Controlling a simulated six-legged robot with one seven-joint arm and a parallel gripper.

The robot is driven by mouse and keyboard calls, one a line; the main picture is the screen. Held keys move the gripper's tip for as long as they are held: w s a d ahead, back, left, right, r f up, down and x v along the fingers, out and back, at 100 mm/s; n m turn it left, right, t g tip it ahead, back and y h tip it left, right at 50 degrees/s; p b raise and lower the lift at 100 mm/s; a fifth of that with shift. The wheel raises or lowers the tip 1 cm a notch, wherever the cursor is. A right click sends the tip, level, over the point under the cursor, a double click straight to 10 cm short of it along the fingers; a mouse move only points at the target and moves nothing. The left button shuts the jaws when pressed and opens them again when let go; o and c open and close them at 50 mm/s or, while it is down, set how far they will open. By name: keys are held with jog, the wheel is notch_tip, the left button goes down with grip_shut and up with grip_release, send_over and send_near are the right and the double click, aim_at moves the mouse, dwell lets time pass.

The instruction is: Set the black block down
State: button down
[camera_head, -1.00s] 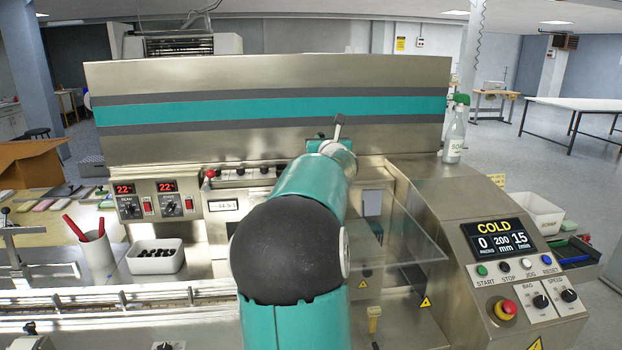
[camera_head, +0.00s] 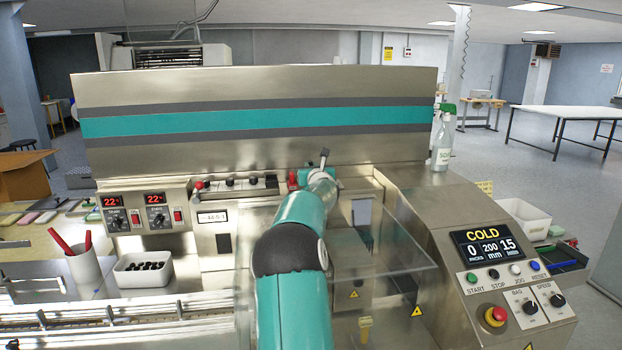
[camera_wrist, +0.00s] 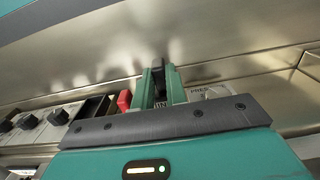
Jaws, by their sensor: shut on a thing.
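The black block (camera_wrist: 158,74) shows in the wrist view as a narrow dark piece standing up between my fingers. My gripper (camera_wrist: 160,88) is shut on it. In the head view my gripper (camera_head: 318,172) is above the machine's ledge, in front of the tall steel panel, and the dark tip of the block (camera_head: 324,157) sticks up, slightly tilted. The underside of the block is hidden by my gripper, so I cannot tell whether it touches anything.
A red block (camera_wrist: 124,100) and a dark open-topped slot (camera_wrist: 95,107) lie left of my fingers, beside several black knobs (camera_wrist: 30,121). A spray bottle (camera_head: 442,140) stands on the machine at right. A clear guard (camera_head: 385,255) is right of my arm.

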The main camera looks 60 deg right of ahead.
jog(key=shift+w+d+f, duration=0.1)
jog(key=shift+f, duration=0.8)
jog(key=shift+w+d+f, duration=0.1)
jog(key=shift+f, duration=0.8)
jog(key=shift+f, duration=0.15)
jog(key=c, duration=1.4)
grip_release()
jog(key=shift+c, duration=0.2)
jog(key=shift+r, duration=0.2)
jog(key=v, duration=1.2)
